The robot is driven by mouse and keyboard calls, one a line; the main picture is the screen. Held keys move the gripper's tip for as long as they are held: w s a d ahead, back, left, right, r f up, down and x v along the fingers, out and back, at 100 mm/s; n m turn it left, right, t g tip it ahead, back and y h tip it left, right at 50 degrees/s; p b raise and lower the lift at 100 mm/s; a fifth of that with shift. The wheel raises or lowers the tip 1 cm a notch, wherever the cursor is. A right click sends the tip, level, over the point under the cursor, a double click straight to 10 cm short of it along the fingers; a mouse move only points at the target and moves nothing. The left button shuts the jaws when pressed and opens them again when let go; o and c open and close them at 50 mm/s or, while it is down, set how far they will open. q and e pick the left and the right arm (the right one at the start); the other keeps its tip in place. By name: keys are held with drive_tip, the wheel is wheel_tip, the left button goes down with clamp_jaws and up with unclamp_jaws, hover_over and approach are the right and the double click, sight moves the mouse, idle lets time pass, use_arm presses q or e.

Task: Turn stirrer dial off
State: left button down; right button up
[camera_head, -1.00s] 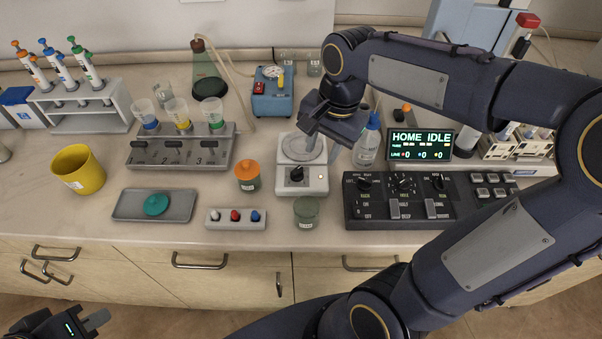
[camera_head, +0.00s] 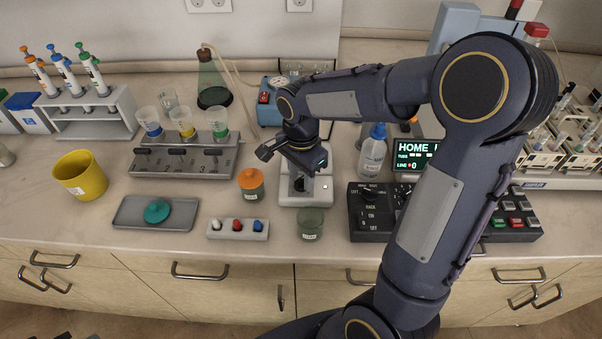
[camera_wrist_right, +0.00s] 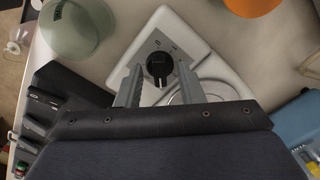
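The white stirrer (camera_head: 318,190) stands on the bench in the middle of the head view. Its black dial (camera_wrist_right: 160,68) shows clearly in the right wrist view, with a pointer ridge directed toward my gripper. My right gripper (camera_wrist_right: 159,73) is open and empty above the stirrer. In the wrist view its two grey fingertips lie on either side of the dial, but I cannot tell whether they touch it or its height above it. My left gripper is out of view.
A green-grey jar (camera_head: 311,224) stands in front of the stirrer, and an orange-lidded jar (camera_head: 251,184) to its left. A black control panel (camera_head: 365,230) and a wash bottle (camera_head: 372,155) are close on the right. A blue pump (camera_head: 268,108) stands behind.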

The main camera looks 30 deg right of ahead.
drive_tip(key=shift+c, duration=0.2)
clamp_jaws()
drive_tip(key=shift+n, duration=0.3)
